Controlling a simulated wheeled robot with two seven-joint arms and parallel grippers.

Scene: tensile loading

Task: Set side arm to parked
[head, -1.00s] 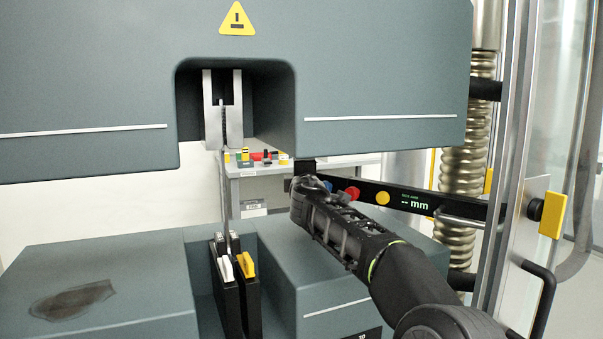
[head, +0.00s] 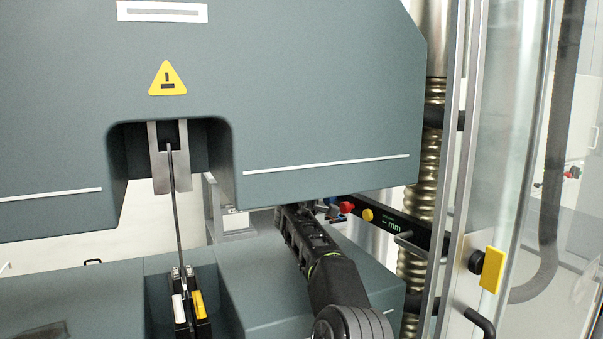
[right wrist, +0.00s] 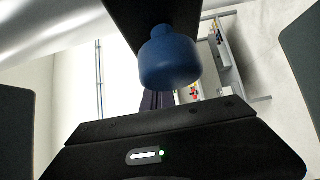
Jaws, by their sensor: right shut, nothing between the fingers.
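The side arm (head: 410,233) is a black bar with a green "mm" readout, reaching left from the column at right in the head view. It carries a red knob (head: 346,207) and a yellow knob (head: 367,215). A blue knob (right wrist: 170,62) hangs from a dark bar in the right wrist view, close in front of my right gripper (right wrist: 157,98). The fingers are shut and empty, partly hidden behind the knob. In the head view my right gripper (head: 306,213) is at the bar's left end; I cannot tell whether they touch. My left gripper is out of view.
The grey crosshead (head: 320,110) hangs above my right arm, with the grey base (head: 245,285) below. A thin specimen (head: 177,215) runs between the upper and lower grips. A clear door (head: 515,150) with a yellow handle (head: 493,269) stands at right.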

